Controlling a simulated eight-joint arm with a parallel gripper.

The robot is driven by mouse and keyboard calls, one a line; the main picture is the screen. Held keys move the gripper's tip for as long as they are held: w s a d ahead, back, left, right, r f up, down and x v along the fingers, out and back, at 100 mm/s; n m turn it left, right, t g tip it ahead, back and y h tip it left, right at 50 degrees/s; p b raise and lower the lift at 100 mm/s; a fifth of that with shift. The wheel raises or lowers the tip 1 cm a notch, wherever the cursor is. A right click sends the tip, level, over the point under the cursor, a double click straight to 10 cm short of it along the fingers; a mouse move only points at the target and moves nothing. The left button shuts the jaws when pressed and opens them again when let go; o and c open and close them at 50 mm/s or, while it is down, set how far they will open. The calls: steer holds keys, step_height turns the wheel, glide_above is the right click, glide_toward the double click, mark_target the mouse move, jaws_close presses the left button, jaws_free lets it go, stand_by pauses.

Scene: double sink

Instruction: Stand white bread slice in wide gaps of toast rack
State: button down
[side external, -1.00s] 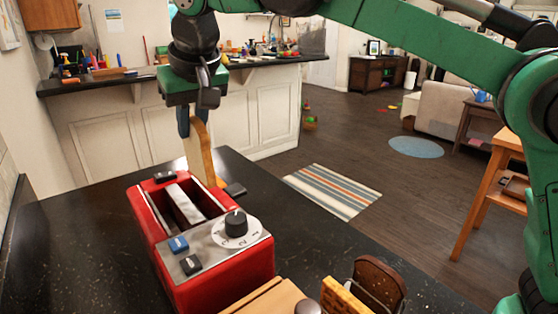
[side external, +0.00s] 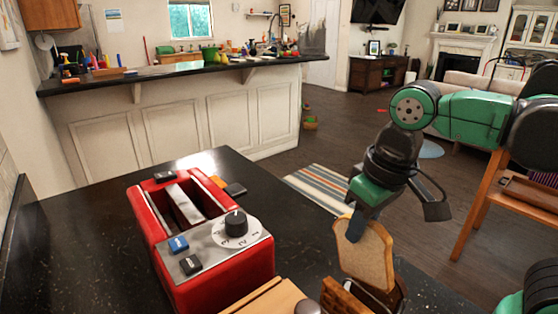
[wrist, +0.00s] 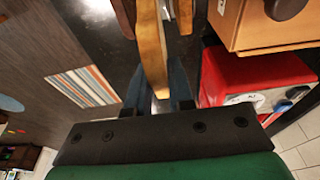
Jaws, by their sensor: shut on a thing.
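The white bread slice (side external: 370,257) is upright between the fingers of my gripper (side external: 354,226), which is shut on its upper edge. The slice is over the toast rack (side external: 378,298) at the lower right of the side view and hides much of it. In the wrist view the slice (wrist: 151,45) shows edge-on between the fingers of my gripper (wrist: 158,88). Whether its lower edge is inside a rack gap is hidden.
A waffle (side external: 344,300) stands in front of the slice and dark bread (side external: 401,291) behind it. The red toaster (side external: 215,255) and a wooden box (side external: 272,300) are to the left. The black counter (side external: 80,240) is clear around the toaster's left.

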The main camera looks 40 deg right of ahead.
mark_target(349, 272)
steer(key=shift+s+x, duration=0.25)
steer(key=shift+x, duration=0.95)
steer(key=shift+s+x, duration=0.25)
steer(key=shift+x, duration=0.95)
steer(key=shift+s+x, duration=0.25)
steer(key=shift+x, duration=0.95)
steer(key=shift+f, duration=0.2)
steer(key=shift+c, duration=1.8)
jaws_free()
steer(key=shift+w+v, duration=0.3)
steer(key=shift+v, duration=1.2)
steer(key=shift+w+v, duration=0.3)
steer(key=shift+v, duration=1.2)
steer(key=shift+w+v, duration=0.35)
steer(key=shift+v, duration=1.1)
steer(key=shift+r, duration=0.15)
